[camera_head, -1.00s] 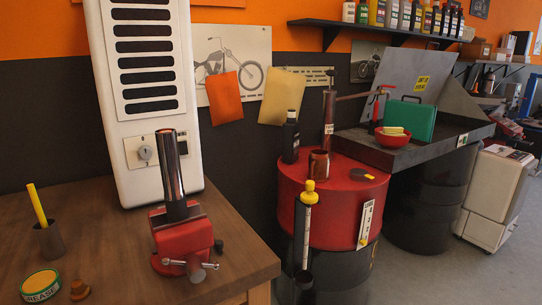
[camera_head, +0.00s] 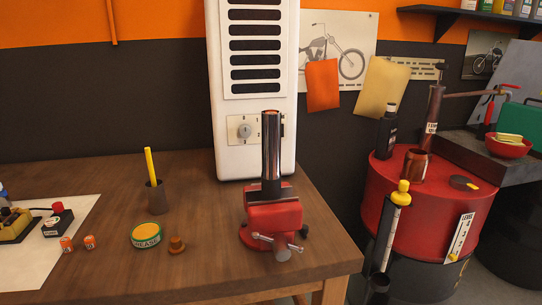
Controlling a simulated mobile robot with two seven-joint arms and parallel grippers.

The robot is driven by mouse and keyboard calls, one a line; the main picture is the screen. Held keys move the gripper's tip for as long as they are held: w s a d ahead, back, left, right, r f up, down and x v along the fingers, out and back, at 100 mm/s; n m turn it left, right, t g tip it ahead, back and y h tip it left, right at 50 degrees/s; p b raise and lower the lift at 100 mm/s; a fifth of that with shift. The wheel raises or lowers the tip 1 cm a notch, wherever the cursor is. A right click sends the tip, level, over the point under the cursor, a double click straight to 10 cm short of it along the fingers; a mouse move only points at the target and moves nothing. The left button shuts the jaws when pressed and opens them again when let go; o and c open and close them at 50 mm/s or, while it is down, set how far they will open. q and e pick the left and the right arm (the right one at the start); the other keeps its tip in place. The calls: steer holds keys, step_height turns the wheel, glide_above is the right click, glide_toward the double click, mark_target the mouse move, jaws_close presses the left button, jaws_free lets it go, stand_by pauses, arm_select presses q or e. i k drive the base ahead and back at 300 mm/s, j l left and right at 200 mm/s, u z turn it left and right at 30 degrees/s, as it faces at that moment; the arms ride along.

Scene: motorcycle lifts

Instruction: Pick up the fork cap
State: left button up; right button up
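A small copper-brown stepped piece (camera_head: 177,244), which looks like the fork cap, rests on the wooden table to the right of the grease tin (camera_head: 146,235). A shiny fork tube (camera_head: 271,150) stands upright in the red vise (camera_head: 273,218) further right, near the table's right end. The tube's top end shows a reddish rim. Neither of my grippers is in view.
A white cabinet (camera_head: 254,100) stands behind the vise. A red drum (camera_head: 440,210) stands right.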

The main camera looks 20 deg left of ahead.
mark_target(176, 247)
steer(key=u, duration=1.25)
